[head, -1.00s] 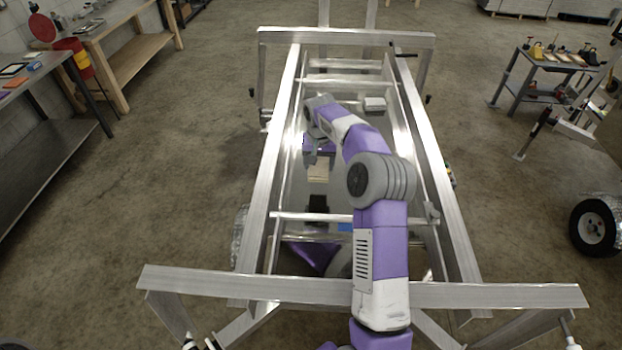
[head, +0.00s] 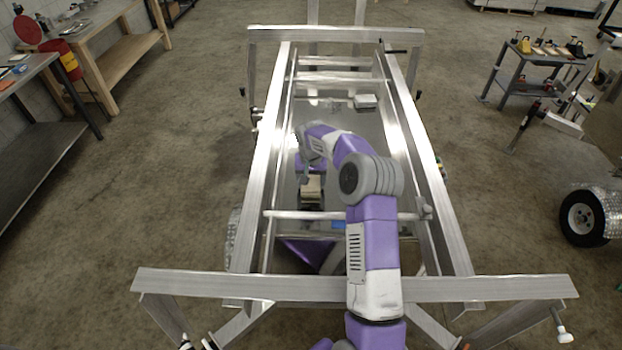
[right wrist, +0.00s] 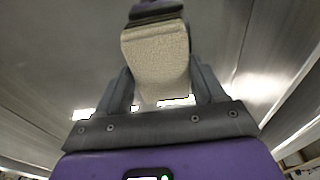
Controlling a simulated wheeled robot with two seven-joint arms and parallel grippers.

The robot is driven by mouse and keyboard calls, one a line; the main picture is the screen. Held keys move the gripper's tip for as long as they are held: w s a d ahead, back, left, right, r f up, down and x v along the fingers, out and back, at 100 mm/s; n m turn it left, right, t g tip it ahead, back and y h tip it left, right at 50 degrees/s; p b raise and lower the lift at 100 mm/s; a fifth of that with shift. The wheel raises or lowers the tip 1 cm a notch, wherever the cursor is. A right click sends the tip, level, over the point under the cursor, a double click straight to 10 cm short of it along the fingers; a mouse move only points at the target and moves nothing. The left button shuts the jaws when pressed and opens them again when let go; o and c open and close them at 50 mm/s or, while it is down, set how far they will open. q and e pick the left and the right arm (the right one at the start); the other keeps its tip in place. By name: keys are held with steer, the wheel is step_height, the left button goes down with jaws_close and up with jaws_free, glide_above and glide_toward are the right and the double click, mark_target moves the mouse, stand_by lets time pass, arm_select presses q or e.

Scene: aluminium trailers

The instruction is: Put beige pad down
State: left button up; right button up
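The beige pad (right wrist: 157,62) fills the space between the two fingers of my right gripper (right wrist: 158,75) in the right wrist view. The fingers press on its two sides, and its far end reaches past the fingertips. In the head view my right gripper (head: 308,178) points down inside the trailer frame, low over its shiny floor. A small part of the pad (head: 312,188) shows below it. Whether the pad touches the floor is hard to tell. A dark and purple shape beyond the pad looks like my gripper's reflection. My left gripper is out of view.
The aluminium trailer frame (head: 268,150) has side rails and crossbars around my arm. One crossbar (head: 330,215) lies just nearer than the gripper. A small pale box (head: 365,101) sits farther along the trailer. Benches stand left, a tool cart (head: 530,75) right.

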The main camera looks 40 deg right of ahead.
mark_target(311, 185)
steer(key=o, duration=0.4)
step_height(311, 185, up, 12)
steer(key=s+a, duration=0.1)
steer(key=shift+r, duration=0.15)
stand_by(0.7)
